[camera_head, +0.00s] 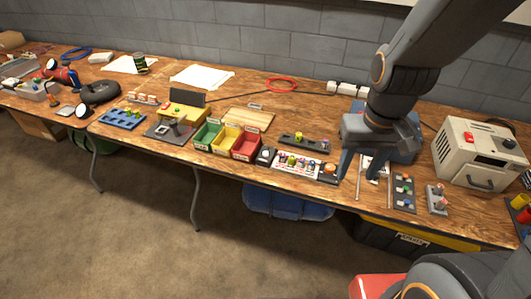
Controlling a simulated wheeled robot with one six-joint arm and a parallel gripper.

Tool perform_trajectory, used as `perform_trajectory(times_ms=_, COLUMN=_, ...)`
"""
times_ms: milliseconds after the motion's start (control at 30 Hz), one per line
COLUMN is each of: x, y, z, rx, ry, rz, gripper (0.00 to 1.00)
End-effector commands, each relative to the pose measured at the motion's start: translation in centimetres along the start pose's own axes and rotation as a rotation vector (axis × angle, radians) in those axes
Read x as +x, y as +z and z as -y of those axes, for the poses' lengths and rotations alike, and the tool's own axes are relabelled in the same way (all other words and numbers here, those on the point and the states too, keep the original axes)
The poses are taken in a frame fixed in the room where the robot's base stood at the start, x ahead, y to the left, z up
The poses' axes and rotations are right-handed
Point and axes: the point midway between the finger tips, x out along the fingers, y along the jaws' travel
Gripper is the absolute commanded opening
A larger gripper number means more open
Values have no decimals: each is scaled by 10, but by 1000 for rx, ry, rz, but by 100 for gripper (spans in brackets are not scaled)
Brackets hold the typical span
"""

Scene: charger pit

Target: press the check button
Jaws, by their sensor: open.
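I cannot tell for sure which control is the check button. A dark box with a round orange top (330,170) stands at the right end of a white strip (297,169) holding several small coloured pieces. A dark box with a pale round top (265,156) stands at the strip's left end. A dark panel with several coloured round parts (403,192) lies farther right. My gripper (358,178) is open and points down over the table, just right of the orange-topped box. Its fingers hide part of a pale item behind them; contact cannot be told.
Green (208,134), yellow (226,139) and red (246,146) bins stand left of the strip. A dark rail (303,142) lies behind it. A beige machine (479,152) and a small grey switch block (437,198) are at right. A wooden board (248,118) lies behind the bins.

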Motion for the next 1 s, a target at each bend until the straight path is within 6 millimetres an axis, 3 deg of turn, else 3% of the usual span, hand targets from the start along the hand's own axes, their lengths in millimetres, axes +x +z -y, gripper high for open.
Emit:
perform_trajectory(times_ms=33, x=0, y=0, z=0, rx=0, ry=0, rz=0, gripper=35)
perform_trajectory(times_ms=233, x=0, y=0, z=0, rx=0, ry=0, rz=0, gripper=1)
perform_trajectory(times_ms=1000, x=0, y=0, z=0, rx=0, ry=0, rz=0, gripper=0)
